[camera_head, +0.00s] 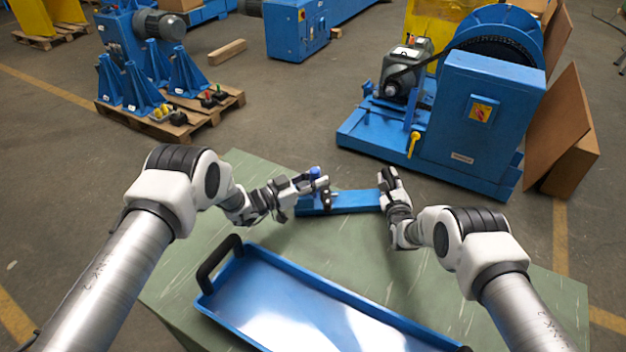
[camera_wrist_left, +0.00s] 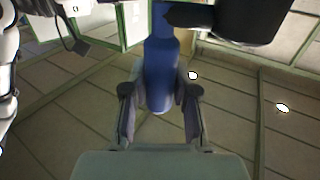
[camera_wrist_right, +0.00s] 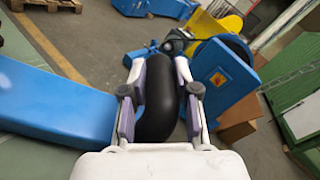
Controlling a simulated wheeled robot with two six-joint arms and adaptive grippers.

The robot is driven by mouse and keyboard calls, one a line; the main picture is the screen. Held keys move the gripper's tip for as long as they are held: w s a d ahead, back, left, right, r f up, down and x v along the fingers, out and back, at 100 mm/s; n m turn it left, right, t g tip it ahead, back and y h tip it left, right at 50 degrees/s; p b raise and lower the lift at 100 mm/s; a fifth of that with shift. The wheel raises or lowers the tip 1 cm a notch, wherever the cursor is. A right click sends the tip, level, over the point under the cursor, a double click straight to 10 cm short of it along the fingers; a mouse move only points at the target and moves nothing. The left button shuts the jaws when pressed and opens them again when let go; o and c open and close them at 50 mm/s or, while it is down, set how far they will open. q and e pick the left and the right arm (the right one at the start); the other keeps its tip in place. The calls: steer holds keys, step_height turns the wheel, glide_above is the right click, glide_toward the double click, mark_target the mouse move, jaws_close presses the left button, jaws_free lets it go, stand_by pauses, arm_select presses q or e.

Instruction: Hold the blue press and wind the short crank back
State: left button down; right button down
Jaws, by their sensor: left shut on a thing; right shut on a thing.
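A long blue device (camera_head: 352,203) lies on the green table. The blue press (camera_head: 314,172) shows as a rounded blue piece above its left end, and as a blue post in the left wrist view (camera_wrist_left: 160,80). My left gripper (camera_head: 318,183) is shut on it, one finger on each side. My right gripper (camera_head: 388,180) is at the device's right end, shut on a thick black curved handle (camera_wrist_right: 158,97), seemingly the short crank's grip. The rest of that crank is hidden. The blue body also shows left of the fingers in the right wrist view (camera_wrist_right: 55,105).
A blue tray (camera_head: 290,312) with a black handle (camera_head: 217,262) lies in front of the device. A dark knob (camera_head: 327,201) stands just below my left fingers. The green table (camera_head: 245,180) is bare around the device. Blue machinery (camera_head: 480,120) stands on the floor behind.

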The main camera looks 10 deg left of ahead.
arm_select(q)
steer(key=shift+w+d+n+t+y, duration=0.15)
steer(key=shift+w+n+t+y, duration=0.1)
steer(key=shift+n+t+y, duration=0.45)
steer(key=shift+w+d+n+t+y, duration=0.1)
steer(key=shift+w+n+t+y, duration=0.15)
steer(key=shift+n+t+y, duration=0.4)
steer(key=shift+w+d+n+t+y, duration=0.15)
steer(key=shift+w+n+t+y, duration=0.1)
steer(key=shift+n+t+y, duration=0.5)
steer(key=c, duration=0.9)
jaws_free()
step_height(320, 180, up, 10)
steer(key=shift+r, duration=0.1)
